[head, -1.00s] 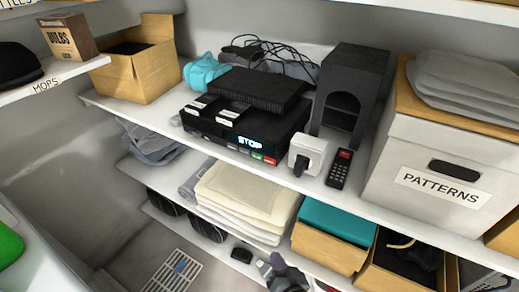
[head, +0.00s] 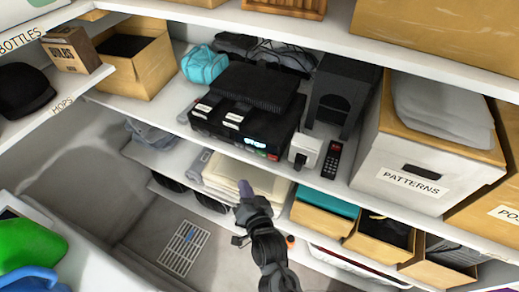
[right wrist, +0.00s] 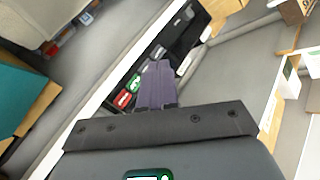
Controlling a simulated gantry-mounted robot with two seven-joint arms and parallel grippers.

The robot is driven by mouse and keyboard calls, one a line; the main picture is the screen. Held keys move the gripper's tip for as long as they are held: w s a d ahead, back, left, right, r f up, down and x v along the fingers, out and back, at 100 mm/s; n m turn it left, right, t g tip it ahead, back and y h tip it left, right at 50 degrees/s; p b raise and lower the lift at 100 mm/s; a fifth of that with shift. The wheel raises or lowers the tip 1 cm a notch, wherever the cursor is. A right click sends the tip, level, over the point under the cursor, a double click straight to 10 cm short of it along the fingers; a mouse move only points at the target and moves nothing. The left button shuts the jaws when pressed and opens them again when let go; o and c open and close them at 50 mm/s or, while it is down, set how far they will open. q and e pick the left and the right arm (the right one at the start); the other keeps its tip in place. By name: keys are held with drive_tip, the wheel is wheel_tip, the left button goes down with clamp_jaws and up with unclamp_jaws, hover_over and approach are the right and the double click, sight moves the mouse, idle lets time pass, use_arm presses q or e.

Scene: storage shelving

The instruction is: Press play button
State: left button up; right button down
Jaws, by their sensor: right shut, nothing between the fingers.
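The black media player (head: 228,133) stands on the middle shelf, with a lit display on its front. Below the display is a row of small buttons. A green button (head: 261,153) and a red button (head: 272,156) are at its right end. In the right wrist view, the green button (right wrist: 134,84) and red button (right wrist: 122,99) show just left of my purple fingers. Their symbols are too small to read for certain. My right gripper (head: 243,188) is shut and empty, below and in front of the player in the head view. My left gripper is not in view.
A white plug-like box (head: 303,150) and a black remote (head: 331,160) lie right of the player on the shelf (head: 354,190). Folded cream cloths (head: 225,175) are on the shelf below. A white PATTERNS box (head: 375,165) stands further right.

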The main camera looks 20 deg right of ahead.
sight(262, 154)
drive_tip(key=shift+w+d+f, duration=0.1)
drive_tip(key=shift+d, duration=0.05)
drive_tip(key=shift+w+d+b, duration=0.7)
drive_tip(key=shift+w+d, duration=0.7)
drive_tip(key=shift+d, duration=0.25)
drive_tip(key=shift+w+d+b, duration=0.65)
drive_tip(key=shift+w+d, duration=0.7)
drive_tip(key=shift+d, duration=0.25)
drive_tip(key=shift+w+d, duration=0.1)
drive_tip(key=shift+w+d, duration=0.15)
drive_tip(key=shift+d, duration=0.05)
idle(0.6)
